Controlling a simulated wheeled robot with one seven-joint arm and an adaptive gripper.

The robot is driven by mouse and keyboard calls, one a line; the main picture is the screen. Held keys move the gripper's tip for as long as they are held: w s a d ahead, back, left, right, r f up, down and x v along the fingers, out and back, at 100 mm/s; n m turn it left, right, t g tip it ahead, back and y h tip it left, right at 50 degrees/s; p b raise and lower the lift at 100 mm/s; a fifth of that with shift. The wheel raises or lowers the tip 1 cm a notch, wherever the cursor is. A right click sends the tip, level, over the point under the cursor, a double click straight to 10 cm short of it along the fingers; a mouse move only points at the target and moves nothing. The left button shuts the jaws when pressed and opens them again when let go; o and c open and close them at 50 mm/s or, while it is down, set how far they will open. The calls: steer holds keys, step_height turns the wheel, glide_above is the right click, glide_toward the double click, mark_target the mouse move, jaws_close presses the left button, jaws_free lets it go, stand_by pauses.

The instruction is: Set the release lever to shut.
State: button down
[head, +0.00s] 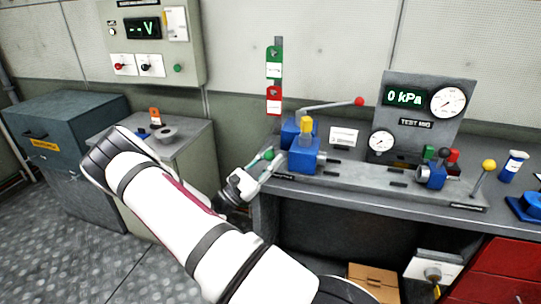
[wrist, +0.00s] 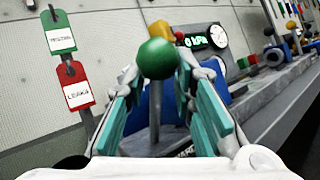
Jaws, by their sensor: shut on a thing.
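A lever with a green ball knob (head: 268,155) stands at the left front edge of the bench, beside a blue pump block (head: 305,157). In the wrist view the green ball (wrist: 157,58) sits at the top of a thin grey rod (wrist: 155,112), between the two fingers. My gripper (head: 262,168) reaches it from the left and is shut on this green-knobbed lever. The teal finger pads (wrist: 162,98) flank the rod below the ball. The rod looks nearly upright in the wrist view. In the head view the fingers hide most of the rod.
A long lever with a red ball (head: 360,101) extends above the pump block. A yellow-knobbed lever (head: 489,164) stands at the right. The test rig gauge panel (head: 421,110) reads 0 kPa. Green (head: 274,66) and red (head: 274,100) tags hang behind the bench. A grey cabinet (head: 180,185) stands left.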

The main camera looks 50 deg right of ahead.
steer(key=shift+s+a+f, duration=0.1)
steer(key=shift+a+f, duration=0.65)
steer(key=shift+f, duration=0.1)
steer(key=shift+a+f, duration=0.1)
stand_by(0.6)
steer(key=c, duration=1.5)
jaws_free()
steer(key=shift+a, duration=0.1)
steer(key=shift+c, duration=0.2)
steer(key=shift+s, duration=0.1)
steer(key=v, duration=1.1)
steer(key=shift+a+f, duration=0.25)
steer(key=shift+a, duration=0.05)
